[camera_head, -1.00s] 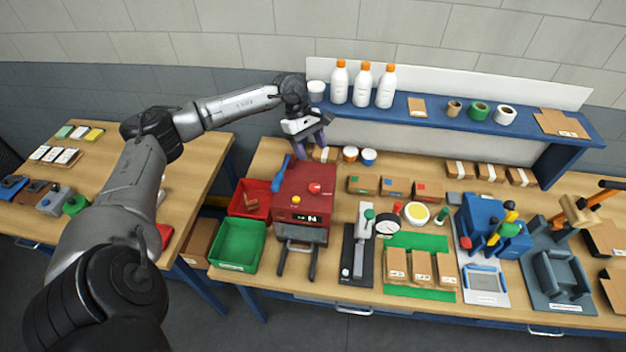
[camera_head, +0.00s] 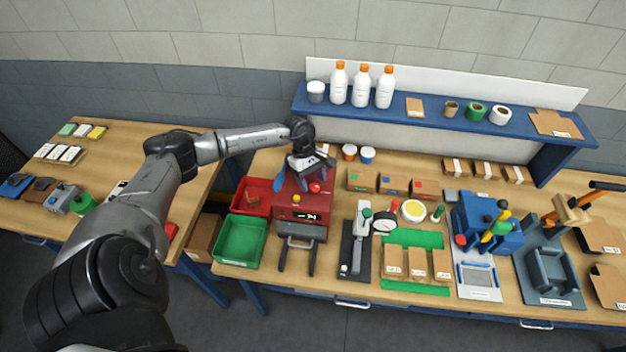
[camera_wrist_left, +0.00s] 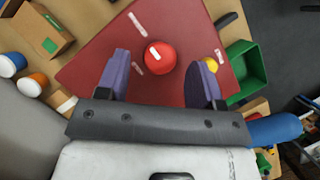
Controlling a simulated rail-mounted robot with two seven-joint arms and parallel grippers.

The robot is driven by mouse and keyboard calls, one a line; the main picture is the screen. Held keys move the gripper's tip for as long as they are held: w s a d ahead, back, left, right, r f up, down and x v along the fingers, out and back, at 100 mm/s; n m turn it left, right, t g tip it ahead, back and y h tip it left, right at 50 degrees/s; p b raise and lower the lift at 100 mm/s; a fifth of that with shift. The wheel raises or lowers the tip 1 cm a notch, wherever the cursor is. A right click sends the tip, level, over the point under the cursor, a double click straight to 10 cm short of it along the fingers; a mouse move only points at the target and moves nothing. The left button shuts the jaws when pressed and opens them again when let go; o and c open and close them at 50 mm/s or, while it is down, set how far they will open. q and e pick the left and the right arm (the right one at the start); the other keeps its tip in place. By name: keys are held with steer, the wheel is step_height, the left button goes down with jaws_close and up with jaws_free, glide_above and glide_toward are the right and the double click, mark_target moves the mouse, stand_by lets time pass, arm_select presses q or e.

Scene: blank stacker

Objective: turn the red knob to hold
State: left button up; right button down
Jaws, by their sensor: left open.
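The red knob (camera_head: 315,187) sits on top of the dark red machine (camera_head: 312,209), near its right side. In the left wrist view the round red knob (camera_wrist_left: 160,57) bears a white mark and lies ahead of my fingertips, roughly midway between them. My left gripper (camera_wrist_left: 160,78) is open, with its two purple fingers apart on either side of the knob's line and not touching it. In the head view my left gripper (camera_head: 309,172) is over the back of the machine, close to the knob. A yellow button (camera_head: 297,198) is left of the knob. My right gripper is not in view.
A blue lever (camera_head: 279,179) rises at the machine's left. Red (camera_head: 254,193) and green (camera_head: 241,241) bins stand left of it. Orange and blue-lidded jars (camera_head: 358,153) stand behind, and a lever press (camera_head: 358,245) stands to the right.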

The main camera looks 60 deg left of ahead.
arm_select(q)
steer(key=shift+d+f, duration=0.25)
steer(key=shift+f, duration=0.3)
steer(key=c, duration=0.9)
